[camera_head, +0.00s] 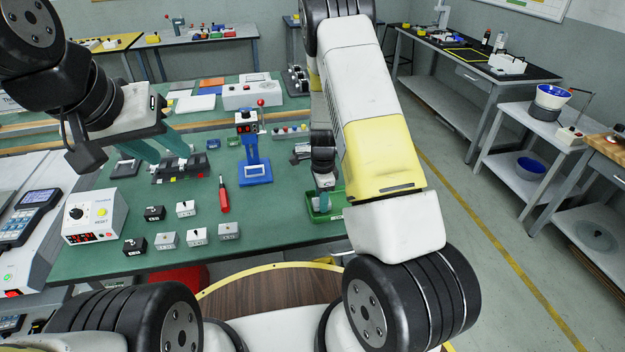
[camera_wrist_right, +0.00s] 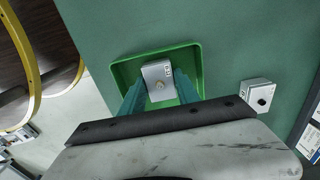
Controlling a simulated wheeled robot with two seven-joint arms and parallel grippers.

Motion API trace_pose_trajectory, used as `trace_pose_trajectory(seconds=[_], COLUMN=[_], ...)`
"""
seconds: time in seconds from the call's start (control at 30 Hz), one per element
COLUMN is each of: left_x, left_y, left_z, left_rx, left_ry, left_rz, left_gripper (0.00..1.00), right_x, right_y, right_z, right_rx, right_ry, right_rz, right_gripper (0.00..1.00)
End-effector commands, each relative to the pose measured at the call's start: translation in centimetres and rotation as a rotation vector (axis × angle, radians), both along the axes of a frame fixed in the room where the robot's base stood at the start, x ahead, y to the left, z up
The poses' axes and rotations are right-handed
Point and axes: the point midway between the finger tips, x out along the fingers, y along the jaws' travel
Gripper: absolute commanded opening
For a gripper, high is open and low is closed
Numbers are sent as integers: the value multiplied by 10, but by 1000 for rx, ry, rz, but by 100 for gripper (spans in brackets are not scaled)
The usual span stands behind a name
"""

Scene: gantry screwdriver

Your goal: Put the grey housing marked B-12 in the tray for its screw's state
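A grey housing (camera_wrist_right: 157,72) with a round screw-like spot on its face sits between my right gripper's teal fingers, within the green tray (camera_wrist_right: 193,58). My right gripper (camera_wrist_right: 160,78) appears shut on its sides; whether it rests on the tray floor is unclear. Its marking is too small to read. In the head view the green tray (camera_head: 340,209) is at the table's front right, partly hidden by my right arm. My left gripper (camera_head: 172,157) is open and empty, above a dark fixture (camera_head: 180,172). Other grey housings (camera_head: 197,236) stand at front left.
Black housings (camera_head: 134,245) stand among the grey ones. A red screwdriver (camera_head: 223,196) and a blue stand (camera_head: 255,172) are mid-table. A control box (camera_head: 95,217) is at left. A red container (camera_head: 180,279) shows below the front edge. One grey housing (camera_wrist_right: 258,95) is beside the tray.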

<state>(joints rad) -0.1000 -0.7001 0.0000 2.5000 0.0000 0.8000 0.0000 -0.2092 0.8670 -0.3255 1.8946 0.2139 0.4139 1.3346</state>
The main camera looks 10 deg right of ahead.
Motion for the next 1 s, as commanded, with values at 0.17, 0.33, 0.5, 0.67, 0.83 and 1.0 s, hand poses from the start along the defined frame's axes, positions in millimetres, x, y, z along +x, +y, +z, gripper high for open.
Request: trace_pose_trajectory(seconds=[0.17,0.33,0.5,0.67,0.83,1.0], left_x=[0,0,0,0,0,0], left_y=[0,0,0,0,0,0], left_z=[0,0,0,0,0,0], left_rx=[0,0,0,0,0,0], left_ry=[0,0,0,0,0,0], left_rz=[0,0,0,0,0,0], left_gripper=[36,36,36,36,36,36], right_x=[0,0,1,1,1,0], right_y=[0,0,0,1,0,0], right_z=[0,0,9,35,62,76], right_rx=[0,0,0,0,0,0], right_ry=[0,0,-2,-4,-3,-1], right_rz=[0,0,0,1,1,0], right_gripper=[61,61,61,61,61,61])
